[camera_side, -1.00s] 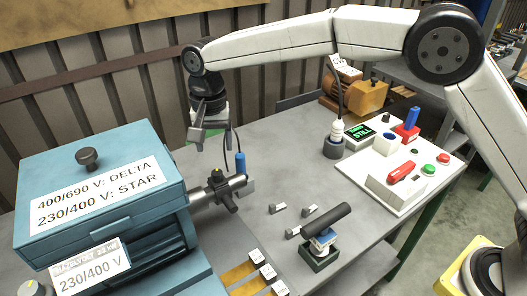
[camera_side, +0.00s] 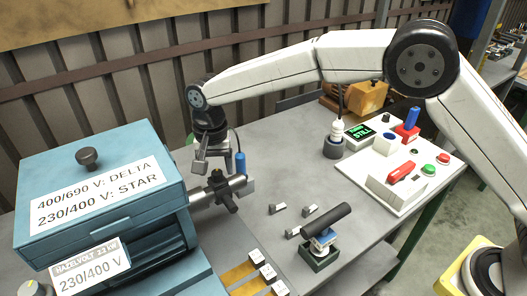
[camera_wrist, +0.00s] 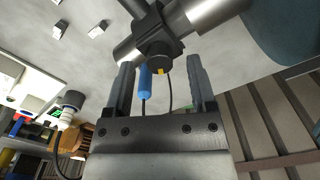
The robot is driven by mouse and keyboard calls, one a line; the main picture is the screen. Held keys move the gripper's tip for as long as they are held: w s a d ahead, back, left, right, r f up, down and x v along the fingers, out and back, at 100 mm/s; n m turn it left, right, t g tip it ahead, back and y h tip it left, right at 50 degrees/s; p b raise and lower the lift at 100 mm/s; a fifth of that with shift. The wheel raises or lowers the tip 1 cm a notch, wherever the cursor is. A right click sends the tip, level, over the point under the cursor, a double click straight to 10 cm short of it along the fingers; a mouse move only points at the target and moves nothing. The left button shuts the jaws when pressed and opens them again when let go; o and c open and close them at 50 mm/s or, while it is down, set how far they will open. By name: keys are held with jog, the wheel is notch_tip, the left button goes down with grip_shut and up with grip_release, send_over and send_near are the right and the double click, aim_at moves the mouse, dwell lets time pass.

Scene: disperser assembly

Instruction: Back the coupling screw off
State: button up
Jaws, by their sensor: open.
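The dark coupling (camera_side: 222,190) sits on the metal shaft (camera_side: 203,194) that comes out of the blue motor (camera_side: 100,200). Its knob-like screw (camera_wrist: 158,52) has a small yellow mark in the wrist view. My gripper (camera_side: 207,163) is just above and slightly left of the coupling in the side view. In the wrist view my two fingers (camera_wrist: 162,82) are apart, one on each side of the screw's line, with nothing held. The screw lies just beyond the fingertips; I cannot tell whether they touch it.
A blue-handled tool (camera_side: 240,163) with a cable stands behind the coupling; it also shows between my fingers in the wrist view (camera_wrist: 145,82). Several small metal blocks (camera_side: 310,210) and a stand with a black cylinder (camera_side: 325,225) are to the right. A white control panel (camera_side: 410,165) stands farther right.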

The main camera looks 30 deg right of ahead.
jog(key=shift+f, duration=0.55)
grip_shut()
